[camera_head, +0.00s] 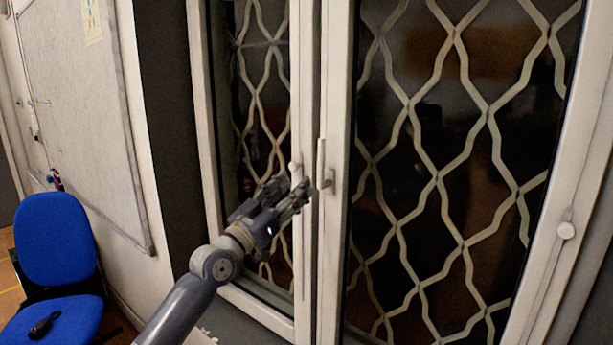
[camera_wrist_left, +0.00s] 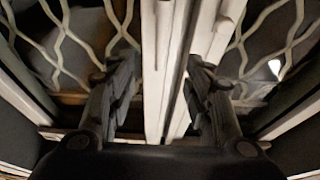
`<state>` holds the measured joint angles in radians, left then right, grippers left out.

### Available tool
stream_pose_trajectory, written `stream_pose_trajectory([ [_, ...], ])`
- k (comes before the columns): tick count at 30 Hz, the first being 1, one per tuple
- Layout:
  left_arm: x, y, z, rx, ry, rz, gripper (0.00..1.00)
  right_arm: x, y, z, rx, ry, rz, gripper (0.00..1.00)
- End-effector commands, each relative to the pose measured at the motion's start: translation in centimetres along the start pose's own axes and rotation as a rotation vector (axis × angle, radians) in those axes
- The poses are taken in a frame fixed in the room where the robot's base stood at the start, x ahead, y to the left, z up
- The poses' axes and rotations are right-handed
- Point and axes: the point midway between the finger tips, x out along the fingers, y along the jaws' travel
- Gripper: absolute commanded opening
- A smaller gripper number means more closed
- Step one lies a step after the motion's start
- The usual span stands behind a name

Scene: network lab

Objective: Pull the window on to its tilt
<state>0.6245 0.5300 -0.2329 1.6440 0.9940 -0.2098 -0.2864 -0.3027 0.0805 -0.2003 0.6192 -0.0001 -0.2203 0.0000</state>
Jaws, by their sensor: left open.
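The window has two tall white-framed sashes with dark glass and a pale lattice grille, a narrower left sash (camera_head: 306,255) and a wider right sash (camera_head: 331,280). A light lever handle (camera_head: 321,160) stands upright on the right sash's frame edge. My left gripper (camera_head: 300,192) is open and empty in front of the meeting frames, just below the handles. In the left wrist view its spread fingers (camera_wrist_left: 160,95) have the white frame posts between them. My right gripper is not in view.
A blue chair (camera_head: 55,240) with a small dark object on its seat stands at the lower left. A whiteboard (camera_head: 80,110) hangs on the left wall.

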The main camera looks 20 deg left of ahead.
Motion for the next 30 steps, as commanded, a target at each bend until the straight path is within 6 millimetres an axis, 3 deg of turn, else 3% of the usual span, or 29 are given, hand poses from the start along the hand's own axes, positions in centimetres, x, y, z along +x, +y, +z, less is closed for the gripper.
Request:
stream_pose_trajectory([
  [15, 7.3, 0.0, 0.2, -0.001, 0.001, -0.001, 0.47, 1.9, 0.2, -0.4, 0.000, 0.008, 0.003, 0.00],
  [24, 10.9, 0.0, 0.6, 0.000, 0.000, 0.000, 0.47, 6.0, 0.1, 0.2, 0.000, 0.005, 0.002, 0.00],
  [30, 12.0, 0.0, 0.3, 0.000, 0.000, -0.001, 0.47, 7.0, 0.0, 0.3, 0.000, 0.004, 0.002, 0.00],
])
